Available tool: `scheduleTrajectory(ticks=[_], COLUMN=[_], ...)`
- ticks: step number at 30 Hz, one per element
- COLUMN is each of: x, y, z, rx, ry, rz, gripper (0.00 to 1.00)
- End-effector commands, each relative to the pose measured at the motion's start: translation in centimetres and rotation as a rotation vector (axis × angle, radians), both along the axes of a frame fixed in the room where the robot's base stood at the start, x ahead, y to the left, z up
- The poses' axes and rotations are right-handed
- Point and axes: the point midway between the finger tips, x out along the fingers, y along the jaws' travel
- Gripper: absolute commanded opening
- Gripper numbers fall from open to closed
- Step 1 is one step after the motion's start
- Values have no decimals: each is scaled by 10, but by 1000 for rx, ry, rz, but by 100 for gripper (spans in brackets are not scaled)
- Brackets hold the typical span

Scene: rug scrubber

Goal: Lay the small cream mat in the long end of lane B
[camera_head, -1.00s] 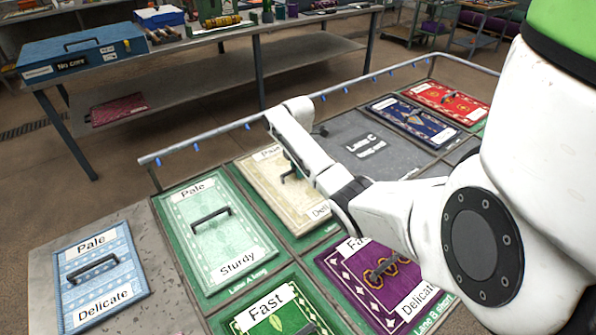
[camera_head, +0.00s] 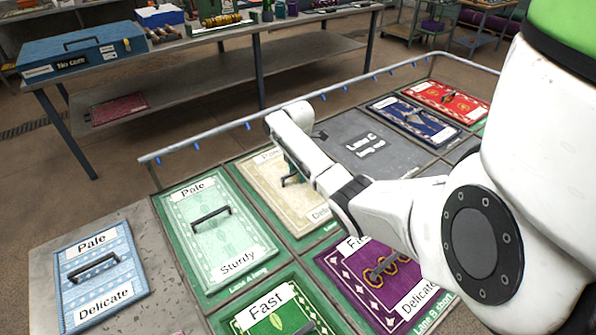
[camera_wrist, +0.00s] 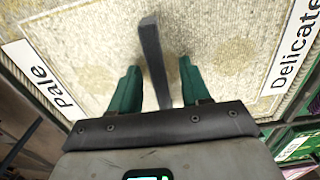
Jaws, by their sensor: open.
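The small cream mat (camera_head: 277,197) lies flat in the long end of lane B, with "Pale" and part of "Delicate" showing on its end labels. In the wrist view the cream mat (camera_wrist: 95,55) fills most of the picture, with its dark bar handle (camera_wrist: 153,60) standing up from it. My gripper (camera_wrist: 160,80) is open, its two green fingers one on each side of the handle and apart from it. In the head view my arm hides part of the mat and most of the gripper.
A pale green mat (camera_head: 188,222) lies in lane A's long end. A purple mat (camera_head: 342,262) lies in lane B's short end. Lane C's long end (camera_head: 360,140) is bare. A blue mat (camera_head: 80,258) lies at far left. A rail (camera_head: 225,134) runs behind the lanes.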

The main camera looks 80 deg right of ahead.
Motion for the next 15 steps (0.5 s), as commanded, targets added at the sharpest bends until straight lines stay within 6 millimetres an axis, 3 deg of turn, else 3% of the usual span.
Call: scheduleTrajectory(ticks=[7,15], x=[1,1], y=[-1,-1], z=[17,71], rx=[-2,-4], ry=[-2,-3], rz=[1,1], gripper=[47,47])
